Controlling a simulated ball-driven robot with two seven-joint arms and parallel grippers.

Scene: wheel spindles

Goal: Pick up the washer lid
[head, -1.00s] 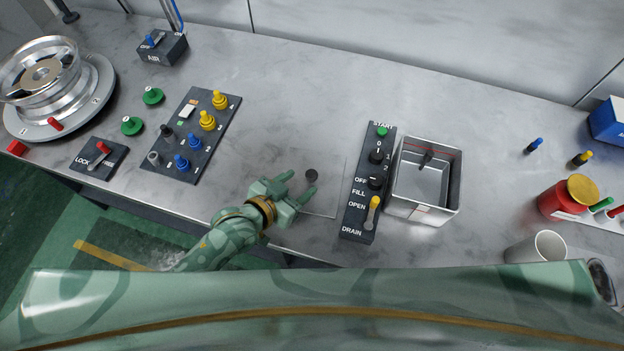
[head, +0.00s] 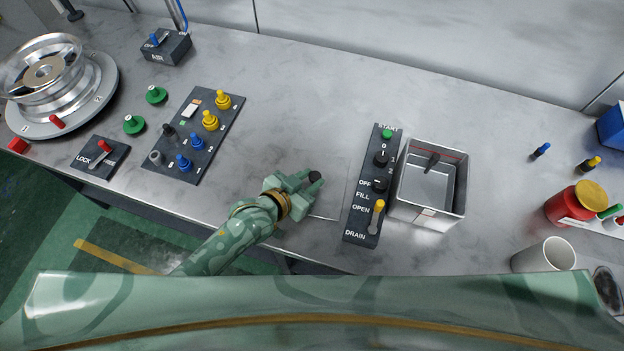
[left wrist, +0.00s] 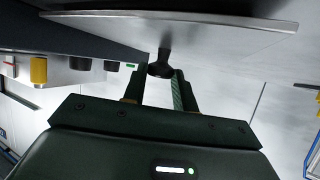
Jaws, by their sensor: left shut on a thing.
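The washer lid (head: 333,198) is a thin, flat grey metal plate with a dark knob, left of the black control panel. It blends with the grey bench in the head view. My left gripper (head: 312,184) is shut on the lid's knob. In the left wrist view, the two fingers (left wrist: 160,76) flank the dark knob, and the lid's plate (left wrist: 200,22) spans the top. I cannot tell whether the lid touches the bench. The open square washer tank (head: 437,205) stands right of the panel. My right gripper is not in view.
The panel (head: 358,220) with a yellow drain lever stands close right of the lid. A switch board (head: 200,145) with blue and yellow knobs lies to the left. A white cup (head: 545,255) and red container (head: 570,207) stand at right. The bench behind the lid is clear.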

